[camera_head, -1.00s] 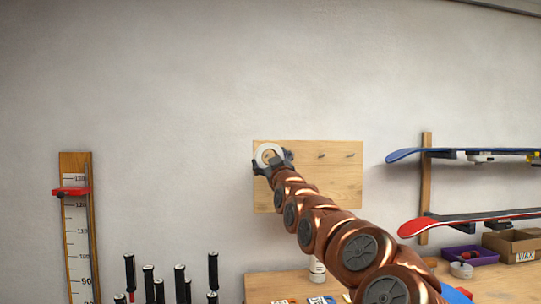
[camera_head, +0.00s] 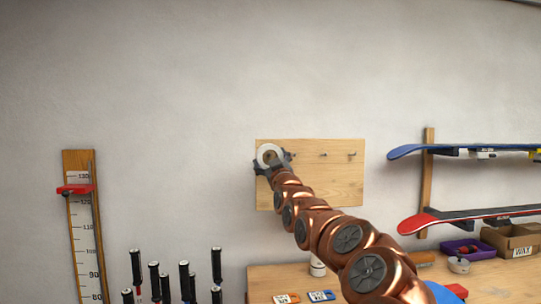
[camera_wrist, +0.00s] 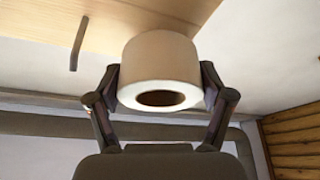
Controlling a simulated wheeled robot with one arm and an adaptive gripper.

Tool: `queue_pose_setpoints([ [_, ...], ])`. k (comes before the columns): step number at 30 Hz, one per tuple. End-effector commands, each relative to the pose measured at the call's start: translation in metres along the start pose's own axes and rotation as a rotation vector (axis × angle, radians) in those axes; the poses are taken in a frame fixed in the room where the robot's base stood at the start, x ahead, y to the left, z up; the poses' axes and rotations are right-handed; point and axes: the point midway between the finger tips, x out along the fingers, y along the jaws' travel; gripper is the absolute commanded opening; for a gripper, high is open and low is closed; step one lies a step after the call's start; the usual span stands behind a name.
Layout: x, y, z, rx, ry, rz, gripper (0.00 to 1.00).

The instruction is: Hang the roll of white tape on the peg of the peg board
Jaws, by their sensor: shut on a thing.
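The roll of white tape (camera_head: 270,155) is at the left end of the wooden peg board (camera_head: 315,186) on the wall. My gripper (camera_head: 272,163) is shut on it, one finger on each side. In the wrist view the roll (camera_wrist: 160,58) is between the fingers, with its dark centre hole facing the camera. A metal peg (camera_wrist: 79,44) shows to its left there, apart from the roll. In the head view several pegs (camera_head: 323,155) stand in a row right of the roll. Whether a peg is inside the roll's hole is hidden.
To the right, a wall rack holds a blue board (camera_head: 460,149) and a red board (camera_head: 470,217). A workbench (camera_head: 268,284) with small items is below. A tall ruler (camera_head: 84,230) and several dark-handled tools (camera_head: 186,276) are at left. The wall above is clear.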

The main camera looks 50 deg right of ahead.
Motion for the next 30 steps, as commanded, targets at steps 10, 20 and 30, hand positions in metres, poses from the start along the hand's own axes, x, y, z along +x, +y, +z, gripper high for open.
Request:
queue_pose_setpoints([
  [10,0.015,-0.001,0.007,-0.001,-0.001,-0.001,0.47],
  [20,0.019,-0.004,0.018,-0.001,0.002,0.000,0.47],
  [30,0.020,-0.005,0.019,0.000,0.001,0.000,0.47],
])
